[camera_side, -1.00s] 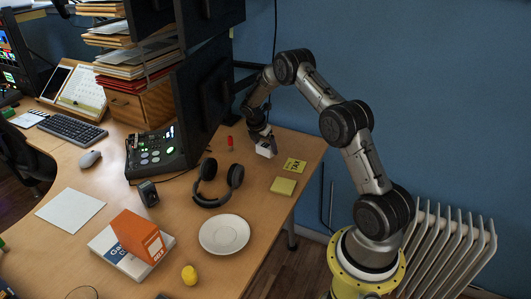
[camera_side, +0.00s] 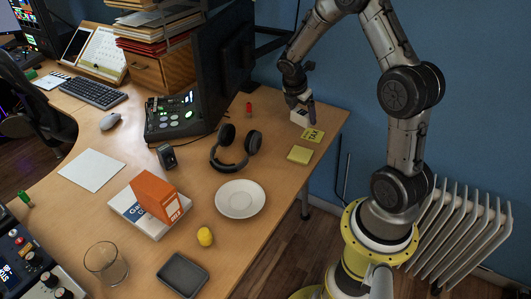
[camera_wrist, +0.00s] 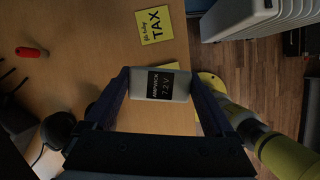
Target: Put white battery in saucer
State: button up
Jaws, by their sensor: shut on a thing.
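The white battery (camera_side: 299,117) is at the far right of the desk in the side view. In the wrist view the battery (camera_wrist: 145,84) has a black label reading 7.2V and sits between the two fingers. My gripper (camera_side: 300,106) is shut on it; the fingers show on both sides in the wrist view (camera_wrist: 160,80). I cannot tell for sure how far the battery is above the desk. The white saucer (camera_side: 240,200) is empty, on the desk nearer the camera, to the lower left of my gripper.
A yellow TAX note (camera_side: 312,135) and a yellow pad (camera_side: 300,154) lie near my gripper. Black headphones (camera_side: 235,148) lie between it and the saucer. A yellow object (camera_side: 205,237) and a grey tray (camera_side: 182,275) are nearer the camera.

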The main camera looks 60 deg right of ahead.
jog(key=shift+s+a+f+m+g, duration=0.2)
jog(key=shift+s+a+m, duration=0.25)
jog(key=shift+s+m, duration=0.15)
jog(key=shift+s+a+f+m+g, duration=0.1)
jog(key=shift+s+a+m+g, duration=0.1)
jog(key=shift+s+a+m, duration=0.3)
jog(key=s+a+r, duration=0.1)
jog(key=s+a, duration=0.2)
jog(key=a, duration=1)
jog(key=s+a+r, duration=0.1)
jog(key=s+a, duration=0.3)
jog(key=a, duration=0.9)
send_over(245, 198)
jog(key=a, duration=0.1)
jog(key=f, duration=0.9)
jog(key=shift+s+a+f, duration=0.1)
jog(key=shift+a+f, duration=0.1)
jog(key=shift+w+f, duration=0.5)
jog(key=shift+f, duration=1.55)
jog(key=shift+f, duration=0.1)
